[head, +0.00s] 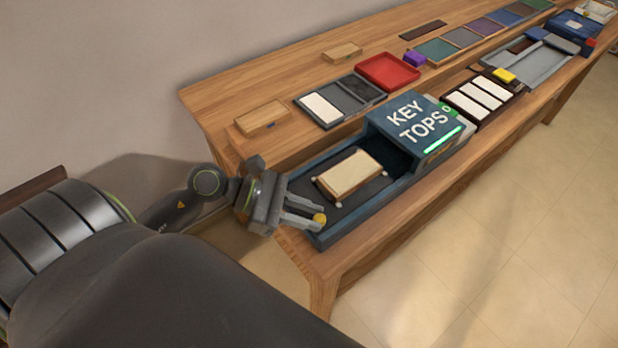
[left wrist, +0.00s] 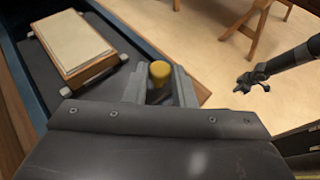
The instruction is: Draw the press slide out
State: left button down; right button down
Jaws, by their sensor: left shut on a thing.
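The press (head: 418,122) is a blue box marked KEY TOPS on the table, with a lit green bar. Its slide (head: 332,217) extends out of the box toward the left and carries a wooden block with a pale top (head: 350,173). The block also shows in the left wrist view (left wrist: 75,45). My left gripper (head: 312,213) is at the slide's outer end, shut on a small yellow knob (head: 320,219). The knob shows between the fingers in the left wrist view (left wrist: 159,72). My right gripper (left wrist: 252,80) appears far off in the left wrist view, too small to judge.
A grey tray with a white piece (head: 322,108), a red tray (head: 388,71) and a wooden block (head: 262,118) lie behind the slide. White keys (head: 480,95) lie right of the press. The table's front edge (head: 420,185) is close; open floor lies beyond.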

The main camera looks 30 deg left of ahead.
pick_arm(q)
jog(key=c, duration=1.6)
grip_release()
jog(key=shift+s, duration=0.1)
jog(key=o, duration=0.3)
jog(key=shift+s+a, duration=0.15)
jog(key=shift+s, duration=0.05)
jog(key=shift+o, duration=0.2)
jog(key=shift+w, duration=0.15)
jog(key=p+v, duration=0.6)
jog(key=v, duration=1.1)
jog(key=shift+r, duration=0.25)
jog(key=shift+a, duration=0.1)
